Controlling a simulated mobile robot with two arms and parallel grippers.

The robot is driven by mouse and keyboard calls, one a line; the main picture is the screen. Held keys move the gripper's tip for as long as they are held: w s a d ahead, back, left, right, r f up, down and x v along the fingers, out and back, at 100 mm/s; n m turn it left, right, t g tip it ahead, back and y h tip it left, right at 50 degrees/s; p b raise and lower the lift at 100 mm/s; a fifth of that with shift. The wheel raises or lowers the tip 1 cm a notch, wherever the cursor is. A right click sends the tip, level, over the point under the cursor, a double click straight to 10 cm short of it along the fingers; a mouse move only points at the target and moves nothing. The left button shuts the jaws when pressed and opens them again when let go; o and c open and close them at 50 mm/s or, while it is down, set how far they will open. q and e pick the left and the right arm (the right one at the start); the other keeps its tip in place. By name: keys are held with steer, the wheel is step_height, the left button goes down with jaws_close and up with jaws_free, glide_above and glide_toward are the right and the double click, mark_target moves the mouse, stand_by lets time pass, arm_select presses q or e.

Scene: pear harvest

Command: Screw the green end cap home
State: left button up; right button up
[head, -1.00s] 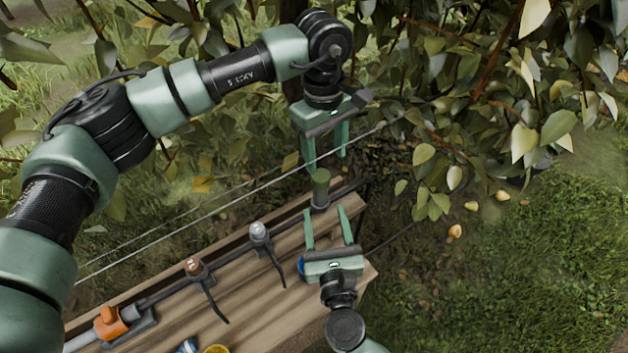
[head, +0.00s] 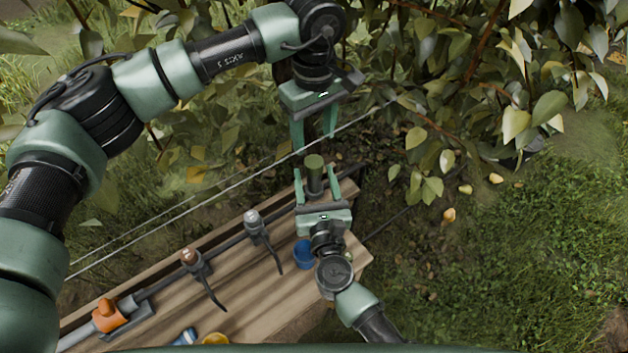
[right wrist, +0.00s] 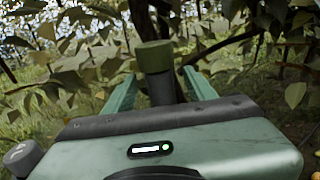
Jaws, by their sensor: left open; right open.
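The green end cap (head: 314,161) sits upright on the end of a dark pipe (head: 315,184) at the bench's far right corner. My right gripper (head: 314,170) is open, with one finger on each side of the pipe just below the cap. The right wrist view shows the cap (right wrist: 154,57) standing between the spread fingers, with visible gaps, so they do not grip it. How far the cap is screwed on cannot be told. My left gripper (head: 315,142) is open and empty, pointing down just above and behind the cap.
The wooden bench (head: 240,290) carries a grey valve (head: 253,218), a brown-topped valve (head: 190,257) and an orange fitting (head: 107,314) along the pipe. A blue cup (head: 303,253) stands beside my right wrist. A wire (head: 215,198) and leafy branches (head: 440,130) are close behind.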

steer(key=shift+w+a, duration=0.1)
steer(key=shift+w, duration=0.45)
jaws_close()
stand_by(1.1)
